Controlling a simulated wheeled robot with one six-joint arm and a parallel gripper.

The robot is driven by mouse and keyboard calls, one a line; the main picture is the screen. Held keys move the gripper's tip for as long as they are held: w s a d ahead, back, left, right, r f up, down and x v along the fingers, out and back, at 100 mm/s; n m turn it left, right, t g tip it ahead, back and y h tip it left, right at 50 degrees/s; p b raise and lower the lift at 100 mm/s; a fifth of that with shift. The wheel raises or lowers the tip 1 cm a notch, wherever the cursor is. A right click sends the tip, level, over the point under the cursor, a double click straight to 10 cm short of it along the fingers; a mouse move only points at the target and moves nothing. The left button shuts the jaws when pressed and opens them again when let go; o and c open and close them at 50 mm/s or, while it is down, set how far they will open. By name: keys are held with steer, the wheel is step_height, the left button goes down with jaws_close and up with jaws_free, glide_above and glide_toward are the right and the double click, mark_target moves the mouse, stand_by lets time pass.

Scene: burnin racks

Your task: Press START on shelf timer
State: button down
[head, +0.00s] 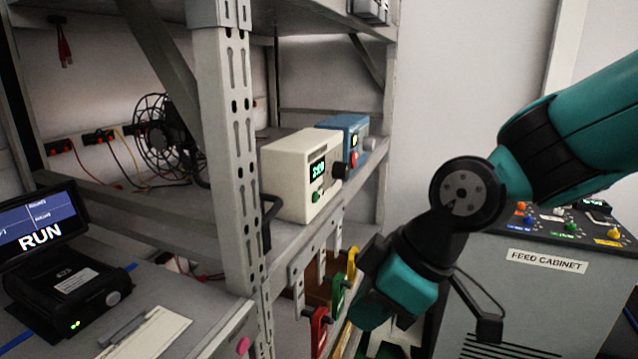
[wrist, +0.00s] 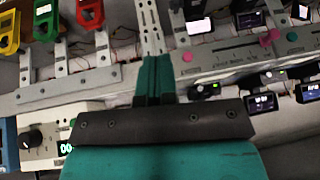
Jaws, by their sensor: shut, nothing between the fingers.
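The shelf timer, a cream box (head: 300,178), stands on the middle shelf in the head view. Its front has a lit green display (head: 317,169), a green button (head: 317,197) below it and a black knob (head: 341,171) to the right. No button lettering is readable. My gripper (wrist: 154,62) is shut and empty, apart from the timer. In the head view my wrist hangs right of and below the timer, fingertips unclear.
A blue box (head: 345,127) stands behind the timer. Red, green and yellow hanging handles (head: 338,292) are below the shelf edge, close to my wrist. A perforated rack post (head: 232,150) stands left of the timer. A feed cabinet (head: 560,290) is at right.

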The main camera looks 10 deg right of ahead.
mark_target(315, 197)
steer(key=w+d+r+n+t+p, duration=0.1)
steer(key=w+d+n+t+p, duration=0.3)
steer(key=w, duration=0.5)
steer(key=w+d+r+n+t+h+p, duration=0.1)
steer(key=w+d+n+t+p, duration=0.3)
steer(key=w+n, duration=0.4)
steer(key=w+d+p, duration=0.1)
steer(key=w+d, duration=0.1)
steer(key=shift+w+d+r+t+h+p, duration=0.25)
steer(key=shift+d+r+t+h+p, duration=0.05)
steer(key=shift+d+r+t+p, duration=0.1)
steer(key=shift+a, duration=0.1)
steer(key=w+a+p, duration=0.5)
steer(key=a, duration=0.2)
steer(key=shift+p, duration=0.4)
steer(key=shift+w, duration=0.15)
stand_by(0.3)
steer(key=shift+w+a, duration=0.3)
steer(key=shift+a, duration=0.05)
